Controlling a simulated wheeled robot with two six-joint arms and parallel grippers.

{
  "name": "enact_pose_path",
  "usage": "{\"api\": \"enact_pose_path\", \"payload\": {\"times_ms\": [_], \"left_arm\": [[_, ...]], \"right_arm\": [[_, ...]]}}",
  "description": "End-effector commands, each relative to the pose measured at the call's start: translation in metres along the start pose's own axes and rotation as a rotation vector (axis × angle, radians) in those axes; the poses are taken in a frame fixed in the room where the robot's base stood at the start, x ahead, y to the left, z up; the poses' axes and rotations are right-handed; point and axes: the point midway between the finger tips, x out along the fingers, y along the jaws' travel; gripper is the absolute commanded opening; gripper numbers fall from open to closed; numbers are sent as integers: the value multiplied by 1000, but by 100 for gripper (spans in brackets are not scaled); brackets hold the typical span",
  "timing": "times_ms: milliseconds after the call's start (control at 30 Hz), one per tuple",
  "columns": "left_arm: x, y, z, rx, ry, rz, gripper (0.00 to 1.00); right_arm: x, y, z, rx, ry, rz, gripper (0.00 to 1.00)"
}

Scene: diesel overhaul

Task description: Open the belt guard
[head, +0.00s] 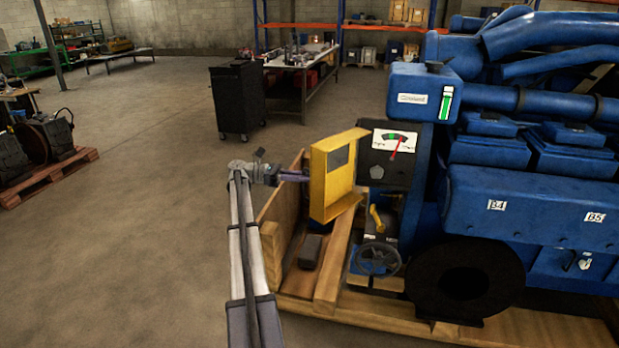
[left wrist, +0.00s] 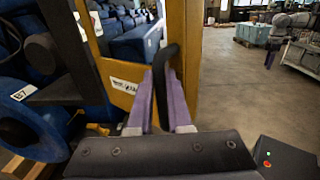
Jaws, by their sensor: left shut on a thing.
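The belt guard (head: 333,176) is a yellow upright panel with a window, at the front end of the blue engine. In the left wrist view its yellow frame (left wrist: 186,35) fills the middle, with a black bar handle (left wrist: 172,52). My left gripper (head: 280,175) is at the guard's left side; in the left wrist view its purple fingers (left wrist: 163,100) are shut on the handle. The fingers partly hide the handle. My right gripper (left wrist: 270,58) shows small at the upper right of the left wrist view; its jaw state is unclear.
The blue engine (head: 530,200) stands right of the guard on a wooden pallet (head: 375,308). A gauge panel (head: 392,155) and a handwheel (head: 378,259) are close by. Wooden boards (head: 287,215) stand below the guard.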

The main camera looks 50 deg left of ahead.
Motion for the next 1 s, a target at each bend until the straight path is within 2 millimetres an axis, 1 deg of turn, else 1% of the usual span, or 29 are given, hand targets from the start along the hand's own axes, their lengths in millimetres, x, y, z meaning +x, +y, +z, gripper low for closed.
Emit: {"api": "enact_pose_path", "payload": {"times_ms": [233,567,600,700,1000], "left_arm": [[-3,-2,0,0,2,-15,0],[-3,-2,0,-1,2,-14,0],[-3,-2,0,-1,2,-14,20],[-3,-2,-1,-1,2,-14,30],[-4,-3,-1,-1,2,-15,30]], "right_arm": [[0,0,0,0,0,0,50],[0,0,0,0,0,0,50],[0,0,0,0,0,0,50],[0,0,0,0,0,0,50],[0,0,0,0,0,0,50]]}}
